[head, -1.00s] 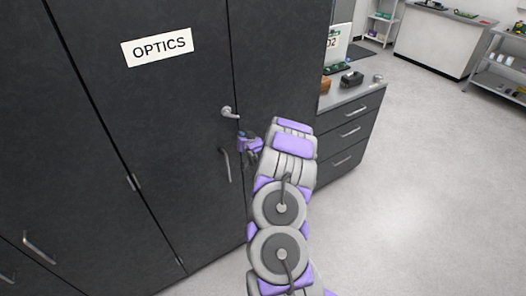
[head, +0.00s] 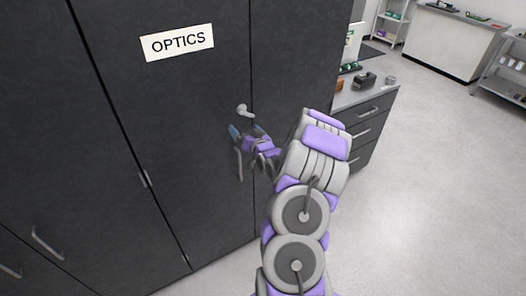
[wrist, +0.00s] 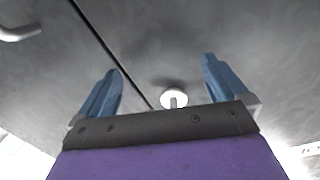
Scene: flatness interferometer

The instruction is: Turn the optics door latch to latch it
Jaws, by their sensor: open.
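The optics door latch (head: 243,109) is a small grey lever on a round base. It sits on the dark cabinet door (head: 190,110) near the seam, below and right of the OPTICS label (head: 177,42). My gripper (head: 246,130) is open and empty, its blue fingers just below the latch in the head view. In the wrist view my gripper (wrist: 162,65) shows its fingers wide apart, with a pale round knob-like part on a short stem (wrist: 173,98) seen between them. This looks like the latch, but I cannot be sure. No contact is evident.
A vertical pull handle (head: 238,163) is on the door below the latch, partly near my gripper. A grey bar end (wrist: 20,32) shows at the wrist view's upper left. A drawer unit (head: 365,125) stands right of the cabinet. The floor (head: 440,200) at right is clear.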

